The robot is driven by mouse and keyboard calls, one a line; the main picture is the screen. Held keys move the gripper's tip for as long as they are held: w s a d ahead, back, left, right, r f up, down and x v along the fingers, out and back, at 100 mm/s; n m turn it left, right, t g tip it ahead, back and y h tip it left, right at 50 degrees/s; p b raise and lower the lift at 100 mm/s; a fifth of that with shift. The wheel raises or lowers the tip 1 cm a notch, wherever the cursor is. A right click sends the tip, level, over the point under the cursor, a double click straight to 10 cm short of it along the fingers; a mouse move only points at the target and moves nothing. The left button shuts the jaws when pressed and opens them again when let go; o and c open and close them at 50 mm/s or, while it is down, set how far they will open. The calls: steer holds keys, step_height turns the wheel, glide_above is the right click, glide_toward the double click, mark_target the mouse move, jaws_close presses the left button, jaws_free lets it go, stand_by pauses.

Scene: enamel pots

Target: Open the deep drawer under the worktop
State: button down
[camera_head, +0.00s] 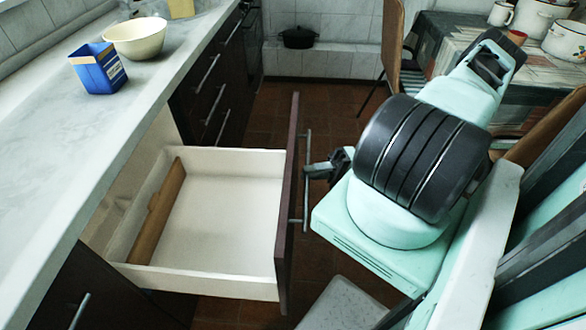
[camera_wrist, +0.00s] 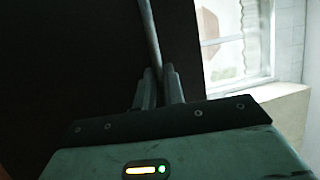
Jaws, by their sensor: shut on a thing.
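The deep drawer (camera_head: 215,263) under the worktop (camera_head: 60,165) is pulled well out in the head view. Its inside is cream, with a brown roll-like thing (camera_head: 158,210) lying along the back. The dark drawer front (camera_head: 289,210) has a long metal bar handle (camera_head: 306,180) on its outer face. My gripper (camera_head: 318,171) is at the middle of that handle, shut on it. In the wrist view the fingers of my gripper (camera_wrist: 160,92) close around the grey bar handle (camera_wrist: 150,35) against the dark front. The fingertips are small and partly dark in the head view.
A blue box (camera_head: 98,70) and a cream bowl (camera_head: 136,39) stand on the worktop. More dark drawers (camera_head: 212,90) with bar handles lie beyond. A chair (camera_head: 393,40) and a table with enamel pots (camera_head: 545,18) stand behind my arm.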

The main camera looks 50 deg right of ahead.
steer(key=shift+s+d, duration=0.45)
steer(key=shift+s, duration=0.1)
steer(key=c, duration=1.5)
jaws_free()
steer(key=b+v, duration=0.2)
steer(key=v, duration=1.5)
steer(key=shift+s+d+b, duration=0.1)
steer(key=shift+d+b, duration=0.1)
steer(key=shift+b, duration=0.2)
